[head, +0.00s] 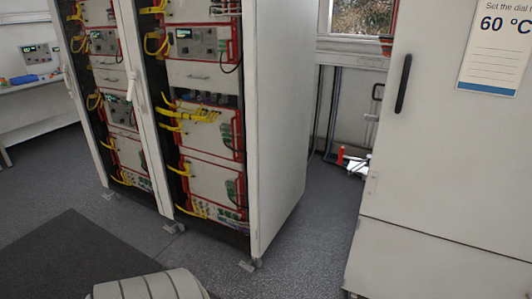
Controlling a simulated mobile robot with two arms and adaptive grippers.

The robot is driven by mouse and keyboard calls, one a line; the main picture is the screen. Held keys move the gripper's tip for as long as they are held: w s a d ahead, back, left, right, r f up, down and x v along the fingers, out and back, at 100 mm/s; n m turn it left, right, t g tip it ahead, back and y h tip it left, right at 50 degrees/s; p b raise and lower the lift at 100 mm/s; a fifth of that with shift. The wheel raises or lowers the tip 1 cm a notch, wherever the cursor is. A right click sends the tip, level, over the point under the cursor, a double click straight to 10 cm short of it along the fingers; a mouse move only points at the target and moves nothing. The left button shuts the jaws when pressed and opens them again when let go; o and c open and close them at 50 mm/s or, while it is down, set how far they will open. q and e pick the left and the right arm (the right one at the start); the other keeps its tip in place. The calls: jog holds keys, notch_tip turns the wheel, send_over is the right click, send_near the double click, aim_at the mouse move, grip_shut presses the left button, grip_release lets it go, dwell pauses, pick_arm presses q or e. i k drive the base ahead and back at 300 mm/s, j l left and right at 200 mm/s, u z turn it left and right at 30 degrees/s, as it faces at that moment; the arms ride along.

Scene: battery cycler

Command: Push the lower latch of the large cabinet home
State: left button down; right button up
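A large white cabinet (440,150) stands at the right of the head view, with its door front toward me. A long black handle (403,83) is on its door. A small pale latch-like piece (373,184) sits low on the door's left edge. It is too small to tell whether it is fully home. A dark-framed fitting (377,92) shows higher up by the same edge; I cannot tell whether it belongs to the cabinet. Neither of my grippers is in view.
A tall equipment rack (280,130) with yellow cables stands left of centre, its bays open. A narrow floor gap (315,235) lies between it and the cabinet. A red-and-white item (341,156) is at the back. A dark mat (70,260) lies front left.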

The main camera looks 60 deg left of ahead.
aim_at(341, 155)
jog(key=u, duration=1.3)
